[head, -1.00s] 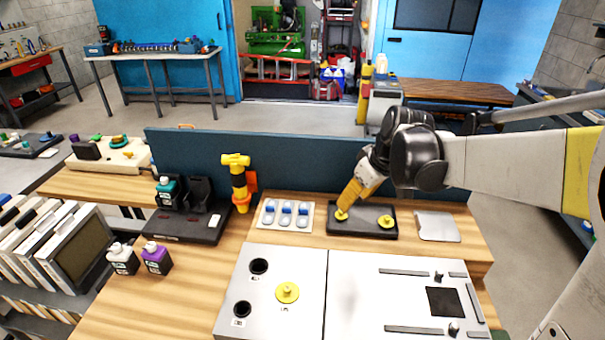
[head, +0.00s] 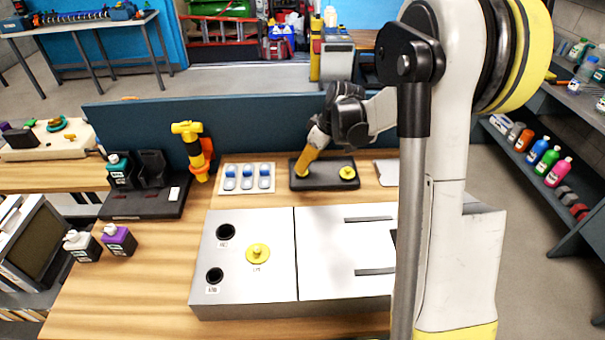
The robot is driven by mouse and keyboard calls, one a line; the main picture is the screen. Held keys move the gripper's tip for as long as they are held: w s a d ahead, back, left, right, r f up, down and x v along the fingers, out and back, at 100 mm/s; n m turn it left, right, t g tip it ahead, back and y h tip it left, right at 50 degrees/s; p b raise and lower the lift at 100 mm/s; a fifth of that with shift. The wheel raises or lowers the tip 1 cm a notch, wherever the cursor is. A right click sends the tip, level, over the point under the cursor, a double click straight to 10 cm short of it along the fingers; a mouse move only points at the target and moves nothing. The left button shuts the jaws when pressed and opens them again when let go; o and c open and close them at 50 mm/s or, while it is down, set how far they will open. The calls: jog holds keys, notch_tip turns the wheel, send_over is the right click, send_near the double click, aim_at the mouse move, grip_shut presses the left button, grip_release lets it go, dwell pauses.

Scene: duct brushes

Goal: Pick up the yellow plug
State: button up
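My gripper (head: 303,167), with yellow fingers, points down at the left end of a black tray (head: 325,182). Its fingertips are at or just above the spot where a yellow plug showed a second ago; they largely hide that spot, and I cannot tell whether they are closed on anything. A second yellow plug (head: 347,173), a round disc with a knob, sits at the right end of the tray. Another yellow plug (head: 258,253) sits on the grey metal box (head: 272,285), near two black round holes.
A white card with blue-and-white pieces (head: 265,189) lies left of the tray. A blue-grey partition (head: 240,140) runs behind. My arm covers the right side.

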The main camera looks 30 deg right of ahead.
jog(key=b+x, duration=0.1)
jog(key=x, duration=0.2)
jog(key=shift+w+a+f, duration=0.1)
jog(key=shift+w+f, duration=0.05)
jog(key=shift+f, duration=0.2)
jog(key=shift+r, duration=0.15)
jog(key=c, duration=0.9)
